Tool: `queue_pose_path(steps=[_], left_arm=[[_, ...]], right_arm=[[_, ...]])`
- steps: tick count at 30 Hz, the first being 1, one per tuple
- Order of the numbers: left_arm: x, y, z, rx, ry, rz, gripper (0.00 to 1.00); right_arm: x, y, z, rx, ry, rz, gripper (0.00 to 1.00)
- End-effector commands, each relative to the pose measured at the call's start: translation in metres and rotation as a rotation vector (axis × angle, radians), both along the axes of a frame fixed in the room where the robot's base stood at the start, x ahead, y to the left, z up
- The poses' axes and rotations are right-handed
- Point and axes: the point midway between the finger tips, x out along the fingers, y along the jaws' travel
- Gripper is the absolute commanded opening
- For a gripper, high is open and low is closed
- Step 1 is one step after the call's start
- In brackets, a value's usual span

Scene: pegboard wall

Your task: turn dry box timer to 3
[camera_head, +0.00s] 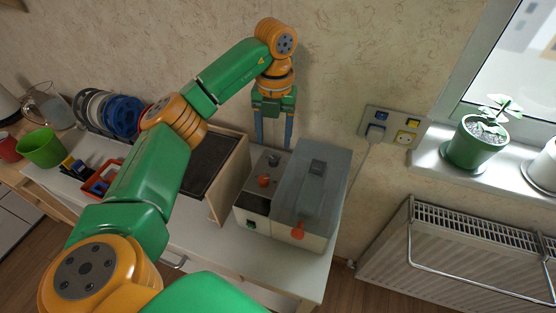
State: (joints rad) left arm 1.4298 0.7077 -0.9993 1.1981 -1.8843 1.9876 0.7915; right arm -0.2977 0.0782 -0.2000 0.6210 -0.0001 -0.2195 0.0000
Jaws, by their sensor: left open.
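The dry box (285,230) stands on the white bench, a pale body with a grey see-through lid (318,180) on its right part. A small orange-red knob (263,181) sits on the left top panel. Another orange-red knob (298,232) is on the front face. I cannot tell which one is the timer, and any scale marks are too small to read. My left gripper (273,146) points down above the back of the left panel, its two blue-grey fingers apart with nothing between them. It is clear of the knobs. My right gripper is not in view.
A dark-fronted wooden case (229,182) stands close on the dry box's left. A wall socket panel (391,127) with a plugged cable is at the back right. Filament spools (123,115), a green cup (41,148) and a red tray (102,178) are at the left. A radiator (455,255) stands right.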

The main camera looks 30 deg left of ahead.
Motion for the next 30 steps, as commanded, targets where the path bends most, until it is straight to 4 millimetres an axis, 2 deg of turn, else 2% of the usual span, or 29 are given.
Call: queue_pose_path(steps=[9,12,18,20,25,26,30], left_arm=[[-0.001,0.0,-0.054,-0.003,0.002,-0.005,0.62],[-0.001,0.0,-0.061,-0.002,0.0,-0.005,0.62],[-0.001,0.0,-0.063,-0.004,-0.001,-0.006,0.62],[-0.001,0.0,-0.063,-0.004,-0.001,-0.006,0.48],[-0.001,0.0,-0.063,-0.004,-0.001,-0.006,0.03],[-0.001,0.0,-0.063,-0.004,-0.001,-0.006,0.0],[-0.001,0.0,-0.063,-0.004,-0.001,-0.007,0.0]], right_arm=[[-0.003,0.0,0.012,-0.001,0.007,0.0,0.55],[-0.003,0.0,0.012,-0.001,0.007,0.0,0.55],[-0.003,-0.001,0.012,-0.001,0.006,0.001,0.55],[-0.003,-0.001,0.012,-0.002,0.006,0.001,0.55],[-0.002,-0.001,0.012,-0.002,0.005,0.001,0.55],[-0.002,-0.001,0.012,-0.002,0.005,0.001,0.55],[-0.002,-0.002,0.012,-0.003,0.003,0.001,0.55]])
